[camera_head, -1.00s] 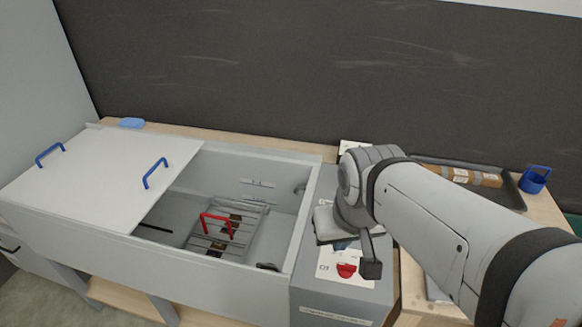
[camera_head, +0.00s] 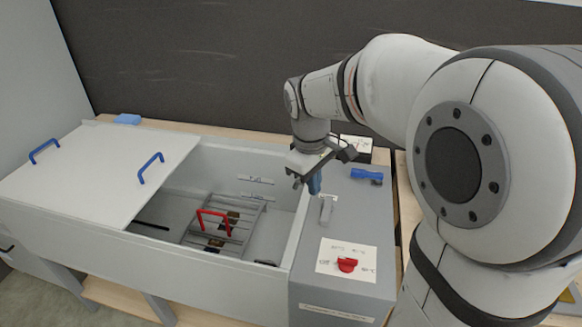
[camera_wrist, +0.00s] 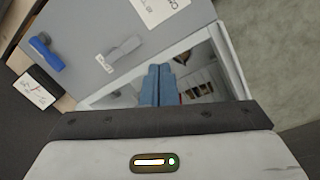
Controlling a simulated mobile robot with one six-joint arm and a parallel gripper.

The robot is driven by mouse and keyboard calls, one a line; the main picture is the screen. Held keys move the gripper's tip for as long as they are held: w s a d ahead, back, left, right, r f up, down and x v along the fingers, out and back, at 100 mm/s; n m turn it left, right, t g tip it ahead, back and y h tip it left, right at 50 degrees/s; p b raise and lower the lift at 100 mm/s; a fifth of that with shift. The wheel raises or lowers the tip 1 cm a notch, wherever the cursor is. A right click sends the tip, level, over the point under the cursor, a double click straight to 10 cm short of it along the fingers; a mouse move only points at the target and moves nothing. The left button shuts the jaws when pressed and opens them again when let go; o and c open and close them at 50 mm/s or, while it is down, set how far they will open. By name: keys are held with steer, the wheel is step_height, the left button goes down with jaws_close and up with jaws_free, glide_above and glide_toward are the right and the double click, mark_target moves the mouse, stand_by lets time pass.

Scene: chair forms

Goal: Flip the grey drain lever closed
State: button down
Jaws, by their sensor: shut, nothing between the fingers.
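The grey drain lever (camera_head: 326,210) is on the grey control panel (camera_head: 345,220), close to the tank's right rim. In the wrist view the grey lever (camera_wrist: 122,48) lies along the panel with a small white label at one end. My gripper (camera_head: 315,184) has blue fingers, pointing down at the tank's right rim, just left of and behind the lever in the head view. In the wrist view the fingers (camera_wrist: 158,84) are together with nothing between them, in front of the tank opening. They appear apart from the lever.
The panel also has a blue lever (camera_head: 367,175) at its back and a red knob (camera_head: 347,265) on a white label. The tank (camera_head: 278,225) holds a rack with a red handle (camera_head: 213,222). A white lid (camera_head: 100,170) covers the tank's left side.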

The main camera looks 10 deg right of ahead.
mark_target(326, 210)
steer(key=w+a+f+n+g+h+b, duration=0.1)
steer(key=w+a+f+n+b, duration=0.1)
steer(key=w+f+n, duration=0.3)
steer(key=w+a+f, duration=0.1)
steer(key=w+f, duration=0.2)
steer(key=w, duration=0.3)
steer(key=shift+a+n+g, duration=0.15)
steer(key=shift+n+g, duration=0.15)
steer(key=shift+f, duration=0.1)
steer(key=x, duration=0.9)
steer(key=shift+s+d+f, duration=0.1)
steer(key=shift+d+f, duration=0.15)
steer(key=shift+s+d+f+p, duration=0.1)
steer(key=shift+s+d+p, duration=0.25)
steer(key=shift+d, duration=0.55)
steer(key=shift+s+d+f+p, duration=0.1)
steer(key=shift+s+d, duration=0.3)
steer(key=shift+d, duration=0.55)
steer(key=shift+a, duration=0.15)
